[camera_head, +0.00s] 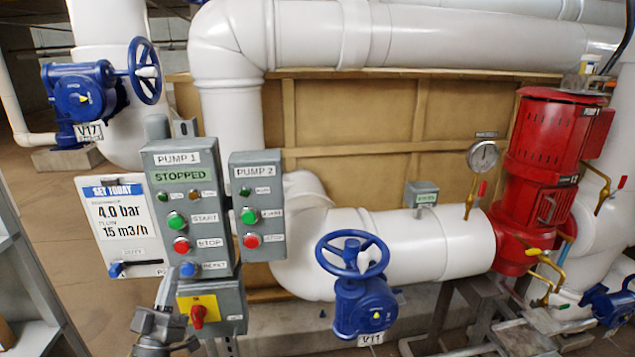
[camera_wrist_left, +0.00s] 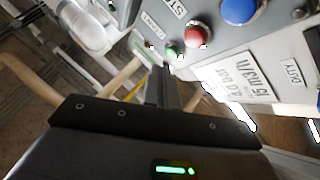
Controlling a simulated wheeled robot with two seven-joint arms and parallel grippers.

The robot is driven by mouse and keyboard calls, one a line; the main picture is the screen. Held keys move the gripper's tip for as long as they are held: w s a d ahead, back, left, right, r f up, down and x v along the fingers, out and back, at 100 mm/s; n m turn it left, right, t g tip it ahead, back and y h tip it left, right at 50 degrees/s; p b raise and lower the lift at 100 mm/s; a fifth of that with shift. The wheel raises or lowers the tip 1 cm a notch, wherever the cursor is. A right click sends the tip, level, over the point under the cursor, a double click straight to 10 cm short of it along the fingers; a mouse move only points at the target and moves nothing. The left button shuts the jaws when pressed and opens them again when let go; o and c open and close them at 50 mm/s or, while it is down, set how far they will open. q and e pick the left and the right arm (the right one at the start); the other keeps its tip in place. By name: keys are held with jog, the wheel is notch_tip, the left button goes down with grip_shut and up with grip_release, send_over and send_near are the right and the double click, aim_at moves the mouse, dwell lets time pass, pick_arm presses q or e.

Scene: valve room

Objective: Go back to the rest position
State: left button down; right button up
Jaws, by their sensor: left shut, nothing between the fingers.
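My left gripper (camera_head: 168,290) is low in the head view, in front of the lower left of the PUMP 1 control box (camera_head: 188,205). Its fingers are shut with nothing between them. In the left wrist view the gripper (camera_wrist_left: 160,88) points toward the button panel (camera_wrist_left: 235,50), near the green button (camera_wrist_left: 173,48) and red button (camera_wrist_left: 197,36). I cannot tell whether the fingertips touch the panel. The PUMP 1 display reads STOPPED. My right gripper is not in view.
A PUMP 2 box (camera_head: 257,210) stands right of PUMP 1. A red-yellow switch (camera_head: 199,312) is just below. A SET TODAY sheet (camera_head: 122,222) hangs left. Blue valve V11 (camera_head: 362,300), white pipes (camera_head: 440,243) and a red pump (camera_head: 545,160) stand right. Shelving (camera_head: 28,290) is left.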

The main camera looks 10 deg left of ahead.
pick_arm(q)
jog(key=s+d+f+m+g, duration=0.1)
jog(key=s+d+f+g, duration=0.15)
jog(key=f+g, duration=0.45)
jog(key=s+d+f+g, duration=0.1)
jog(key=d+f+g, duration=0.3)
jog(key=f, duration=0.6)
jog(key=s+d+f+m+g, duration=0.2)
jog(key=s+d+f+g, duration=0.15)
jog(key=s, duration=0.35)
jog(key=s+d+f+m+g, duration=0.1)
jog(key=s+d+f+g, duration=0.1)
jog(key=s+f+g, duration=0.45)
jog(key=s+d+f+m+g, duration=0.2)
jog(key=s, duration=0.6)
notch_tip(320, 180, down, 26)
jog(key=s+g, duration=0.1)
jog(key=s, duration=0.1)
jog(key=s+a+f+g, duration=0.1)
jog(key=s+a+f, duration=0.2)
jog(key=s+f, duration=1.2)
jog(key=shift+s+m, duration=0.3)
